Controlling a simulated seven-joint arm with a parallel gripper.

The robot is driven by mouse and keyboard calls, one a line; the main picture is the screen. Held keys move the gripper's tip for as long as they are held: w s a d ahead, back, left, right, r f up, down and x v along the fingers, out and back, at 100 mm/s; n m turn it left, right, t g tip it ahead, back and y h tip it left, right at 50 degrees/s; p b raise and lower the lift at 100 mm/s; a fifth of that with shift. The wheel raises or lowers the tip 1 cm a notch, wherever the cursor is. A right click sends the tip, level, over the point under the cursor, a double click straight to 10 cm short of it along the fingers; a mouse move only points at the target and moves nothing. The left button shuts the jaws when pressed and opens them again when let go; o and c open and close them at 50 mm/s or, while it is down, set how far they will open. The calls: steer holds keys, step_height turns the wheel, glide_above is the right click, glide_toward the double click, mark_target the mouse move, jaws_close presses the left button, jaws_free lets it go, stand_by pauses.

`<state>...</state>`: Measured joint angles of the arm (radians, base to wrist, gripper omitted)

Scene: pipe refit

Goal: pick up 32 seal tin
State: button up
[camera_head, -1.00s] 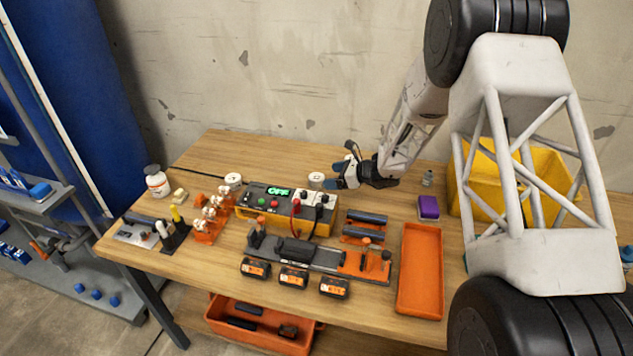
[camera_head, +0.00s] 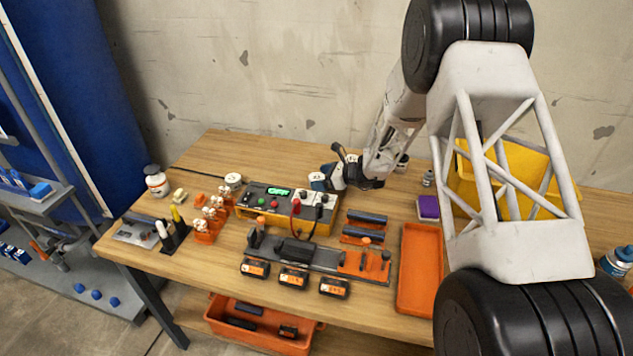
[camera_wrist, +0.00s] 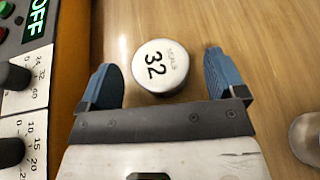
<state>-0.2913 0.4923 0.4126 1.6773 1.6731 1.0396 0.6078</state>
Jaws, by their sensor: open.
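The 32 seal tin (camera_wrist: 160,66) is a round, pale tin with a black "32" on its lid. In the wrist view it stands on the wooden table between the two blue fingertips of my gripper (camera_wrist: 161,82). The gripper is open, with a gap between each finger and the tin. In the head view my gripper (camera_head: 322,181) is behind the orange-and-black control box, and the tin cannot be made out clearly there.
The control box (camera_wrist: 22,90) with its OFF display stands close to the left of the gripper in the wrist view. A metallic round item (camera_wrist: 306,138) stands to the right.

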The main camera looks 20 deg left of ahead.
mark_target(315, 177)
steer(key=shift+x, duration=1.3)
steer(key=c, duration=1)
steer(key=shift+r, duration=5)
